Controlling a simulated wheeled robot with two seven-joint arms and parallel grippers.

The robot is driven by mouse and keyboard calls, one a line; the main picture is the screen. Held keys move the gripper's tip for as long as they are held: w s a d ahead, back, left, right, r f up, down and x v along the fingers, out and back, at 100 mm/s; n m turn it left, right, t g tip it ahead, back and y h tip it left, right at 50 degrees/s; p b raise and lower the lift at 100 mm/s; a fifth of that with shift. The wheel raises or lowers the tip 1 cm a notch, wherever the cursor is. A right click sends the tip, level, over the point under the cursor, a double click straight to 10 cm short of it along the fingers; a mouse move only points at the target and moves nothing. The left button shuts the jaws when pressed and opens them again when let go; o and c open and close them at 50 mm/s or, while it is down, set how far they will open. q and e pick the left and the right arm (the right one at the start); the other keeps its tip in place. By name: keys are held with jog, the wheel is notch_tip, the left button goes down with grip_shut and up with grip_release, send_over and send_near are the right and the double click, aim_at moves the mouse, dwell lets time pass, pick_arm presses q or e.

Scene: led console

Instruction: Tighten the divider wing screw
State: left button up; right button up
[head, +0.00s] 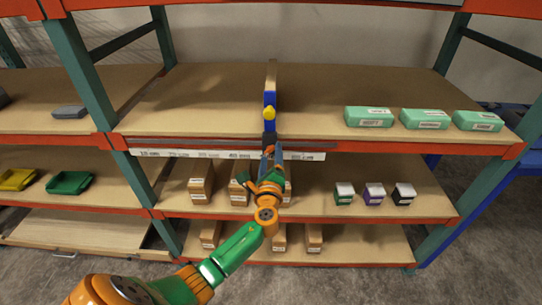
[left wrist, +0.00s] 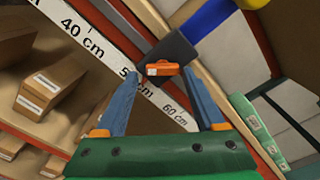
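The divider (head: 270,98) is a blue upright on the upper shelf, with a yellow wing screw (head: 269,113) on its front. In the left wrist view the blue divider (left wrist: 208,18) meets a dark grey block with an orange piece (left wrist: 162,69), and a yellow part of the screw (left wrist: 236,4) is cut off at the top edge. My left gripper (head: 269,150) is just below the screw, in front of the shelf edge. Its blue fingers (left wrist: 162,76) are apart, with the dark block seen between the tips; contact cannot be told. My right gripper is out of view.
A white centimetre scale (head: 200,154) runs along the shelf's front edge, partly hidden by my gripper. Green boxes (head: 369,117) stand right of the divider. Cardboard bins (head: 201,187) and small boxes (head: 375,193) are on the shelf below.

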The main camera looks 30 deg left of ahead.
pick_arm(q)
jog(key=shift+r, duration=0.15)
jog(key=v, duration=0.7)
jog(key=shift+s, duration=0.1)
